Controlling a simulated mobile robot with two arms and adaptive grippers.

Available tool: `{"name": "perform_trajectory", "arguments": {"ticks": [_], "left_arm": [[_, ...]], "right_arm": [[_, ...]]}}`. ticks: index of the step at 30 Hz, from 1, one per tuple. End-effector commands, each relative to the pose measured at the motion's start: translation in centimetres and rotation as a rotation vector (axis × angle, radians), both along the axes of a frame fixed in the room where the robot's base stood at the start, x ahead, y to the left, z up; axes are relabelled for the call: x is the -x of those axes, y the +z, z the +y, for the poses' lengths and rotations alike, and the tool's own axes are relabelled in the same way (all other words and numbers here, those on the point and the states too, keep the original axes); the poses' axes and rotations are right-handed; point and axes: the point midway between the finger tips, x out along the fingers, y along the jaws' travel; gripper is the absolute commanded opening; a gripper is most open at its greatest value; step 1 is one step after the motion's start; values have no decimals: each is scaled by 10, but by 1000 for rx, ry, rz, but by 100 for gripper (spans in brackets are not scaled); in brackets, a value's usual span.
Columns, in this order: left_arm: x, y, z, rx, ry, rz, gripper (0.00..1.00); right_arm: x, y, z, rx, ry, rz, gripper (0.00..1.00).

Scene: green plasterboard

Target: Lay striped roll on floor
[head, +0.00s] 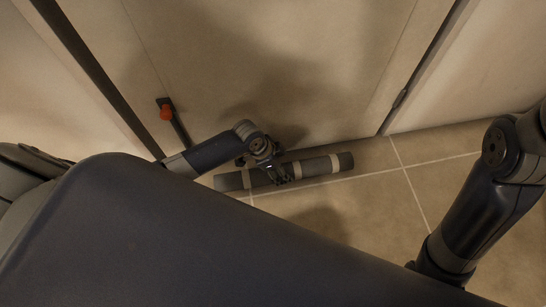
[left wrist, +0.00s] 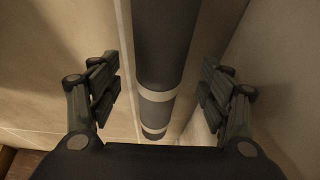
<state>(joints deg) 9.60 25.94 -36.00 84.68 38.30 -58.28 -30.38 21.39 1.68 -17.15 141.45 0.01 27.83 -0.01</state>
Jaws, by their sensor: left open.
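The striped roll (head: 318,166) is dark grey with pale bands and lies on the tiled floor along the foot of the wall in the head view. My left gripper (head: 278,175) is over the middle of the roll and hides part of it. In the left wrist view the roll (left wrist: 165,50) runs between the two spread fingers of my left gripper (left wrist: 160,90), with a gap on each side. The left gripper is open. My right arm shows at the right of the head view, but its gripper is out of the picture.
A pale panelled wall (head: 270,60) stands right behind the roll. A red knob (head: 166,112) on a dark handle sits on it at the left. The tiled floor (head: 375,215) in front and to the right of the roll is clear.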

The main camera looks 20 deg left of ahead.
Motion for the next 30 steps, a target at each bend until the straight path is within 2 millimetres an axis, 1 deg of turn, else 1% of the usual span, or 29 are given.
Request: {"name": "perform_trajectory", "arguments": {"ticks": [1,6,9,13,19,30], "left_arm": [[1,9,4,0,0,-4,71],[8,37,14,-1,-1,-3,71],[12,53,18,-1,-1,-3,71],[16,68,24,0,1,-2,71],[19,79,27,1,0,-1,71],[19,80,27,1,1,0,71]], "right_arm": [[0,0,0,1,0,-1,44],[0,0,0,2,0,-2,44],[0,0,0,2,0,-2,44],[0,0,0,2,0,-2,44],[1,0,0,2,0,-2,44],[1,0,0,1,0,-2,44]]}}
